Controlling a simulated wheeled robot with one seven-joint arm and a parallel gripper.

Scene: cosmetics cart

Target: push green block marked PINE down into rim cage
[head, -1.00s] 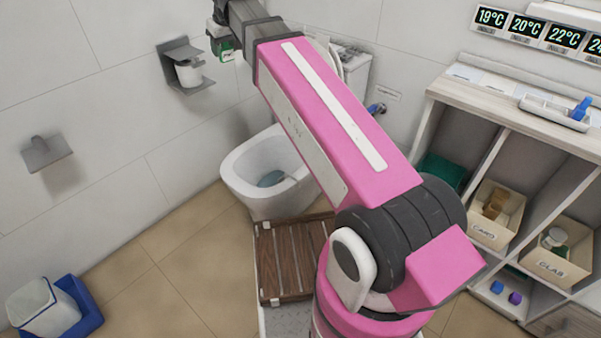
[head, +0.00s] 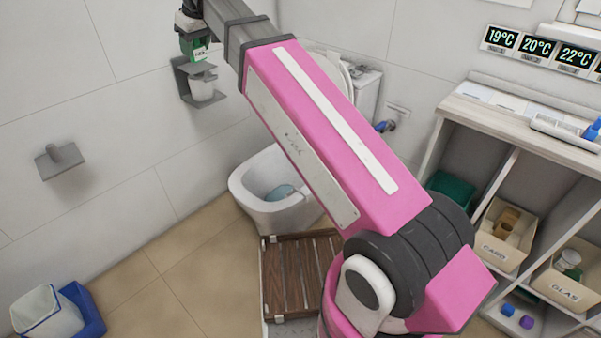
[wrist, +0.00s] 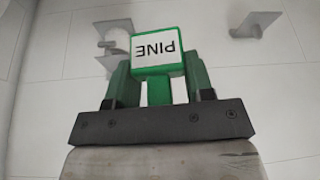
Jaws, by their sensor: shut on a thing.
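The green block marked PINE (wrist: 157,66) is held in my gripper (wrist: 160,82). Its white label face shows in the wrist view, with the lettering upside down. In the head view the green block (head: 191,46) and my gripper (head: 192,28) are at the top left, in front of the tiled wall and just above a grey wall holder. The toilet bowl (head: 243,190) is lower and to the right, with something blue-teal inside it (head: 281,192). I cannot tell whether that is water or another thing. I cannot make out a rim cage in either view.
The grey wall holder with a white cup (head: 203,88) is close to the block in the picture. Another grey wall fixture (head: 60,160) is at left. A wooden slatted mat (head: 290,270) lies before the toilet. Shelves with the CARD (head: 497,255) and GLAS (head: 566,292) bins stand at right.

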